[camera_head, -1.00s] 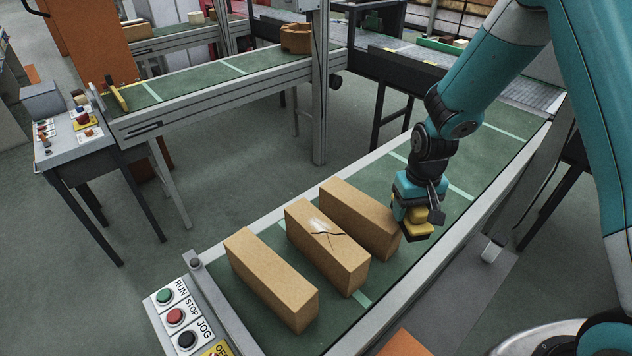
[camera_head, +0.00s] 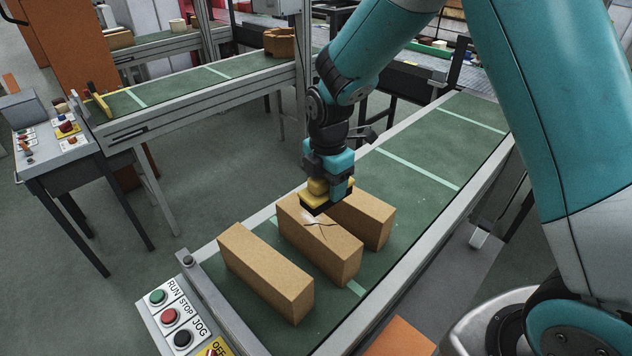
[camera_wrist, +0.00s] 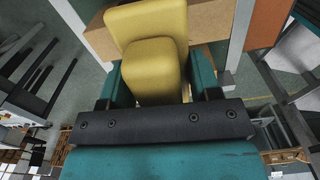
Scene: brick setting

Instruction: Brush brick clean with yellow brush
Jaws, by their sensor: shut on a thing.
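Three tan bricks stand side by side on the green conveyor belt. The middle brick (camera_head: 335,250) has a dark crack and a pale dusty patch on its top. My gripper (camera_head: 328,180) is shut on the yellow brush (camera_head: 318,194), with its dark bristle side down, at the far end of the middle brick's top. It covers part of the pale patch; whether the bristles touch the brick I cannot tell. In the wrist view the yellow brush (camera_wrist: 152,65) sits between my fingers, with tan brick behind it.
The left brick (camera_head: 266,272) and the right brick (camera_head: 368,219) stand close on either side. A button panel (camera_head: 170,318) is at the belt's near end. The belt (camera_head: 430,160) is clear beyond the bricks. A second conveyor (camera_head: 190,85) stands behind.

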